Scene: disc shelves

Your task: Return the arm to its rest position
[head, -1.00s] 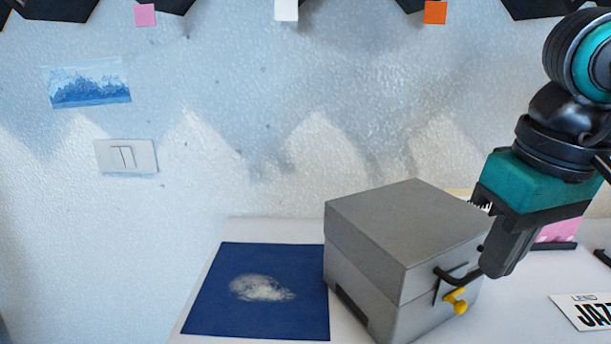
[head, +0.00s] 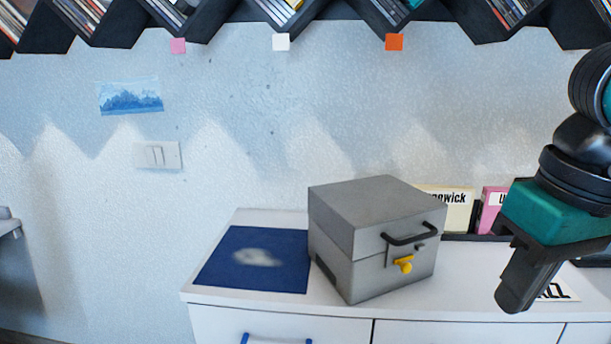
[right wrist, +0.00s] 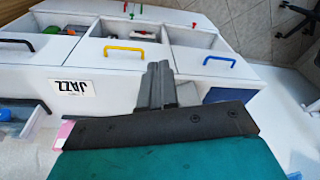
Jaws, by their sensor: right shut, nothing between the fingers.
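My right gripper (head: 513,300) is at the right side of the head view, pointing down and left. It is shut and empty, in front of the white cabinet top and apart from the grey box. Its closed fingers also show in the right wrist view (right wrist: 157,85). The grey box (head: 355,245) stands on the cabinet with its lid down. It has a black handle (head: 410,236) and a yellow knob (head: 404,265) on its front. My left gripper is not in view.
A dark blue sleeve (head: 220,265) lies left of the box on the white cabinet (head: 340,326). Divider cards (head: 455,208) stand behind. Black zigzag shelves (head: 340,15) hang above. Open drawers, one with a yellow handle (right wrist: 123,49), show in the right wrist view. A JAZZ card (right wrist: 74,91) lies on top.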

